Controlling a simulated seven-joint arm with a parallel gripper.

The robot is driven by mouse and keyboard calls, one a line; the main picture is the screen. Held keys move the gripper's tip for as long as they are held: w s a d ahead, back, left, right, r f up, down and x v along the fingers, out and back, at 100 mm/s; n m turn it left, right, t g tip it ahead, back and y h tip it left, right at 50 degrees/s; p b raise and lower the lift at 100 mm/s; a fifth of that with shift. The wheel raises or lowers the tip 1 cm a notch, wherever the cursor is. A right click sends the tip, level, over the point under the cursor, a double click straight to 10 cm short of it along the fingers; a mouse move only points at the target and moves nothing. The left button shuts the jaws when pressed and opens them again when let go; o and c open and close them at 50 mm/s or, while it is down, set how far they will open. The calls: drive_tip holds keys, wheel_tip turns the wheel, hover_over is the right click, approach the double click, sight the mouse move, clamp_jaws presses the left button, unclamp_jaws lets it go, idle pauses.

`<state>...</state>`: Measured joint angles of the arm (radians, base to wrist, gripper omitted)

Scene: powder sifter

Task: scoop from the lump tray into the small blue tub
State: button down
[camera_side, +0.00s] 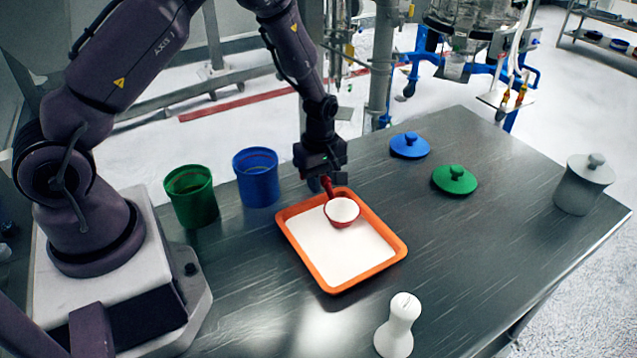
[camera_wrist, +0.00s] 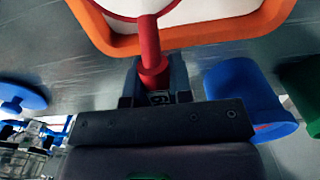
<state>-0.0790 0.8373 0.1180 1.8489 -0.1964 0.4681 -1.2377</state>
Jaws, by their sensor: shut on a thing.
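An orange tray (camera_side: 385,265) with white contents lies on the dark metal table. A red scoop (camera_side: 342,222) is over the tray's back part, and its bowl looks white inside. My gripper (camera_side: 327,178) is shut on the scoop's handle at the tray's back edge. In the wrist view the red handle (camera_wrist: 152,60) runs up from between the fingers (camera_wrist: 155,88) toward the bowl. I cannot tell whether the bowl touches the white contents. A blue tub (camera_side: 257,182) stands open behind the tray to the left, and it also shows in the wrist view (camera_wrist: 238,85).
A green tub (camera_side: 192,200) stands left of the blue one. A blue lid (camera_side: 409,147) and a green lid (camera_side: 454,181) lie right of my gripper. A grey lidded pot (camera_side: 580,188) is at the far right, and a white knobbed object (camera_side: 397,328) stands in front. The table's right middle is clear.

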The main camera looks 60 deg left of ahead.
drive_tip(key=shift+r, duration=2.65)
drive_tip(key=shift+s, duration=0.1)
drive_tip(key=t, duration=0.2)
drive_tip(key=s+t, duration=0.1)
drive_tip(key=t, duration=0.1)
drive_tip(key=s+t, duration=0.1)
drive_tip(key=shift+a+f+t, duration=0.1)
drive_tip(key=shift+f+t, duration=0.2)
drive_tip(key=shift+t, duration=0.1)
drive_tip(key=shift+w, duration=0.15)
